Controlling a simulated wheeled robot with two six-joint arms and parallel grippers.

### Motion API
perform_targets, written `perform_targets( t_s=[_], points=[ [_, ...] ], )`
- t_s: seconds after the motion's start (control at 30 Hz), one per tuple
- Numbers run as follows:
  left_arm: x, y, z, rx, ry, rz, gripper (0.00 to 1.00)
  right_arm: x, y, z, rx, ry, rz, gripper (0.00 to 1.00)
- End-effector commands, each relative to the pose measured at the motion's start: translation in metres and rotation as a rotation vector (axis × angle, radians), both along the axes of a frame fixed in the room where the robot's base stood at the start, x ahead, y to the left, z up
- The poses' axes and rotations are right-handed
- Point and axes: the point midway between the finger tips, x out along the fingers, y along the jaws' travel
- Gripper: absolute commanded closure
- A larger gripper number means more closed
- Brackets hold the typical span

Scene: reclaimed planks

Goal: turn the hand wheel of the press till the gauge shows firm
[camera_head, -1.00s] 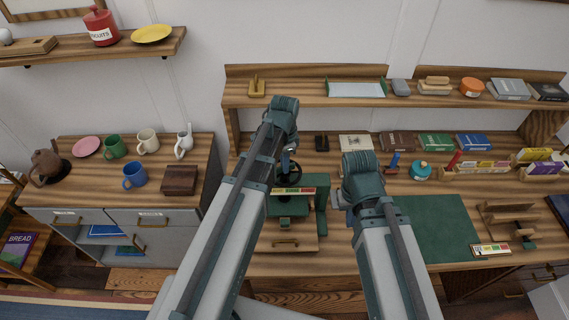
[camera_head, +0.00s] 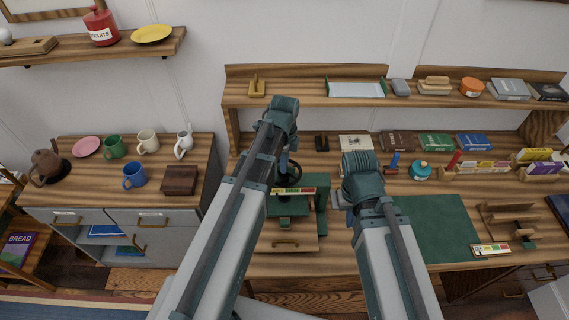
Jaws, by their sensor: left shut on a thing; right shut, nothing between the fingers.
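The green press (camera_head: 320,210) stands on the bench in the middle of the view, partly hidden behind my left arm. Its dark hand wheel (camera_head: 294,181) is at its top. My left gripper (camera_head: 284,171) reaches down to the wheel from behind its own arm and is shut on it; the fingertips are hard to make out. A gauge strip with red, yellow and pale parts (camera_head: 298,190) shows just below the wheel; its reading is too small to tell. My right gripper (camera_head: 340,200) is shut and empty, right of the press and mostly hidden by its arm.
A green mat (camera_head: 435,228) lies right of the press. A wooden stand (camera_head: 508,218) and a small coloured strip (camera_head: 491,249) lie farther right. Books, a teal tin (camera_head: 420,170) and boxes line the back. A side cabinet with mugs (camera_head: 134,177) stands left.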

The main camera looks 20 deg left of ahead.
Motion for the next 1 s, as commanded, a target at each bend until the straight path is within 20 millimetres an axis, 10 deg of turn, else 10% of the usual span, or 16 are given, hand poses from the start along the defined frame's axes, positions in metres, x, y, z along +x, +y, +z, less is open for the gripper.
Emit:
perform_targets(
  t_s=[0.5, 0.7, 1.0],
  points=[
    [-0.0002, 0.0000, -0.0001, 0.000, 0.000, -0.018, 1.00, 0.0000, 0.0000, -0.0001, 0.000, 0.000, 0.000, 1.00],
    [-0.0001, 0.0000, -0.0001, 0.000, 0.000, -0.018, 0.56, 0.0000, 0.0000, -0.0001, 0.000, 0.000, 0.000, 1.00],
    [-0.0001, 0.0000, 0.0005, 0.000, 0.000, -0.017, 0.56, 0.0000, 0.0000, 0.0005, 0.000, 0.000, 0.000, 1.00]
  ],
)
